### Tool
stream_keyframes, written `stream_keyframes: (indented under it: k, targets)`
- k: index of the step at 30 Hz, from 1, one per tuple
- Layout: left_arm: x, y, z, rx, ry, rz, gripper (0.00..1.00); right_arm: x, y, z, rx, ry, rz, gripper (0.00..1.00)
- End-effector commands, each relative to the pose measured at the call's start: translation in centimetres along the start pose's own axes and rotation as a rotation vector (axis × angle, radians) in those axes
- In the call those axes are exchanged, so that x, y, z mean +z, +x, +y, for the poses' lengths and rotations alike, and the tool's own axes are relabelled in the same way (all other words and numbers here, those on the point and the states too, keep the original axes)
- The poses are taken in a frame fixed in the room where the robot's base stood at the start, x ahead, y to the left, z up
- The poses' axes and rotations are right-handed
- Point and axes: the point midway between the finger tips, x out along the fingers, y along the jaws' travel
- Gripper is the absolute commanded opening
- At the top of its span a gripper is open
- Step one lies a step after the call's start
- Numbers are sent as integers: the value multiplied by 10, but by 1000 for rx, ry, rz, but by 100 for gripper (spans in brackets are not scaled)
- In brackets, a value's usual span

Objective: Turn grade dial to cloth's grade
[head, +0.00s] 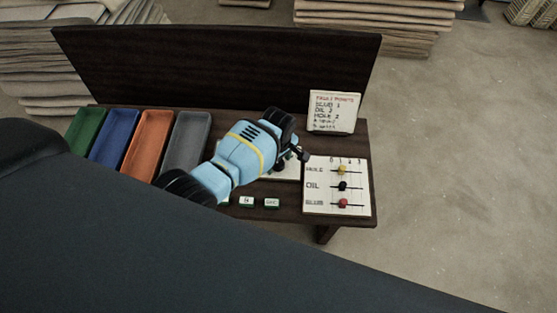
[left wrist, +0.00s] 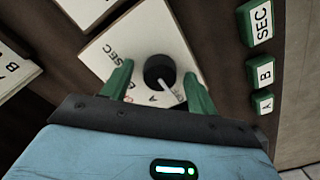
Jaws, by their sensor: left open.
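The grade dial is a black knob (left wrist: 158,70) with a white pointer on a white plate (left wrist: 165,28). SEC and an A can be read on the plate. My left gripper (head: 300,155) is over the plate in the head view. Its green fingers (left wrist: 158,82) are open, one on each side of the knob; I cannot tell whether they touch it. In the head view the arm covers most of the plate (head: 287,173). My right gripper is not in view.
A bead board (head: 311,179) labelled HOLE, OIL and a third row stands right of the dial. A fault points card (head: 334,110) is behind it. Several coloured trays (head: 151,140) are left.

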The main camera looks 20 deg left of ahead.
Motion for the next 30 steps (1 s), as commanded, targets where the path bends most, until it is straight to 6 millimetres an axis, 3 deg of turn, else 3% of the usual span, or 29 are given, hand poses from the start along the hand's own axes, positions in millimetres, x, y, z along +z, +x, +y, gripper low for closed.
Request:
stream_keyframes:
  k: [4, 14, 23, 30]
  targets:
    - [0, -1, 0, 1, 0, 0, 58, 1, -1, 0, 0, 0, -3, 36]
    - [0, -1, 0, 1, 0, 0, 14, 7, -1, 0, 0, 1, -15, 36]
    - [0, -1, 0, 0, 35, 0, 14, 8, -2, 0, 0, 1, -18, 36]
    - [0, -2, 0, 1, 169, 0, 14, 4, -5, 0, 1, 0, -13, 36]
